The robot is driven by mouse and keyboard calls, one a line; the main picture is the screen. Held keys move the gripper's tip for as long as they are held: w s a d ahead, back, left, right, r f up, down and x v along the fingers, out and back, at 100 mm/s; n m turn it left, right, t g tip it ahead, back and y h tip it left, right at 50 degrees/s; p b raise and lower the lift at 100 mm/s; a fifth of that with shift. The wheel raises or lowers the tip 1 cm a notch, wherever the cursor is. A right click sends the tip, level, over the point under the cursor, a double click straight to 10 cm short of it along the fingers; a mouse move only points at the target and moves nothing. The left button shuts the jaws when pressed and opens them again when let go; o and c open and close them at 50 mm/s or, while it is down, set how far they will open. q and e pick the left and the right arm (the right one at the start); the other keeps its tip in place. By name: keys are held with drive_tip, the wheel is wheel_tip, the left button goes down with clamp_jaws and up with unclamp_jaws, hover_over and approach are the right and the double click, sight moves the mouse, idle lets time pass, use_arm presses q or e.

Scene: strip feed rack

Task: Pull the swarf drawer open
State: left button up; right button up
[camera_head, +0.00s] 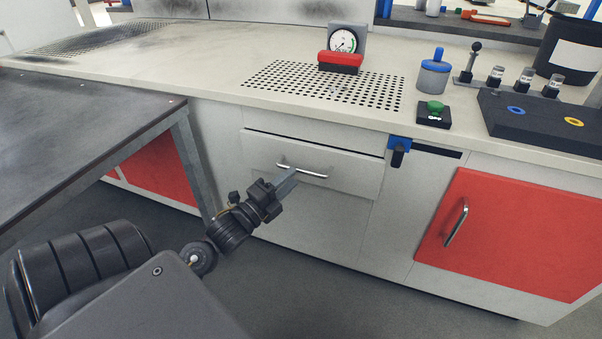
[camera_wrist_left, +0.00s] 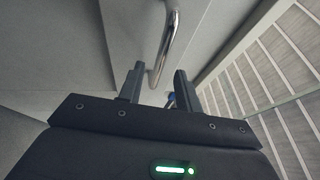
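The drawer (camera_head: 345,172) is a pale front in the white cabinet below the perforated part of the worktop. My left gripper (camera_head: 290,176) is at the handle, reaching in from the lower left. In the left wrist view the fingers (camera_wrist_left: 160,72) are apart, with the end of the handle (camera_wrist_left: 168,45) showing between them. I see no clear contact. My right gripper is out of view.
A dark table (camera_head: 85,125) stands close at left, its leg near my left arm. A red door (camera_head: 510,230) with a handle is right of the drawer. A blue clip (camera_head: 399,143) hangs at the worktop edge. A gauge (camera_head: 343,42) and green button (camera_head: 435,107) stand above.

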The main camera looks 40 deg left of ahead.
sight(301, 170)
use_arm(q)
drive_tip(key=w, duration=0.5)
drive_tip(key=shift+d+r+b, duration=0.15)
drive_tip(key=shift+r+b, duration=0.2)
drive_tip(key=shift+r, duration=0.05)
drive_tip(key=shift+s, duration=0.1)
clamp_jaws()
